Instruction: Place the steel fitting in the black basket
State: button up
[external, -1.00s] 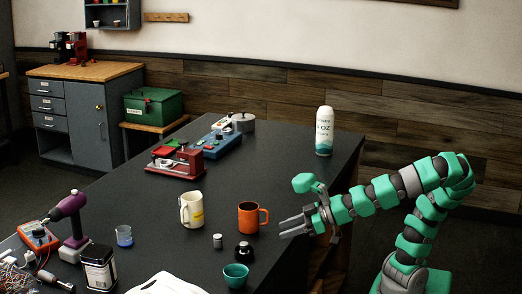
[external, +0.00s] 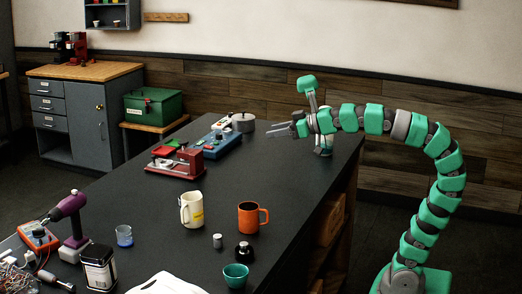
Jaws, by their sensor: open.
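A small grey metallic cylinder (external: 217,241), which looks like the steel fitting, stands upright on the dark table between the cream mug and a small black round object (external: 244,251). My gripper (external: 272,130) is open and empty, raised over the far right part of the table and pointing left. It is well apart from the fitting. I cannot make out a black basket in this view.
A cream mug (external: 192,210), an orange mug (external: 250,218) and a teal cup (external: 236,275) stand around the fitting. A red device (external: 176,161) stands farther back. The table's middle right is clear.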

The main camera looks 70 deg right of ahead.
jog(key=d+r+m+h, duration=0.1)
jog(key=d+r+h, duration=0.1)
jog(key=d+r, duration=0.4)
jog(key=d, duration=0.3)
jog(key=shift+s+d+m+t, duration=0.25)
jog(key=shift+s+m+t, duration=0.05)
jog(key=shift+t, duration=0.1)
jog(key=shift+r, duration=0.15)
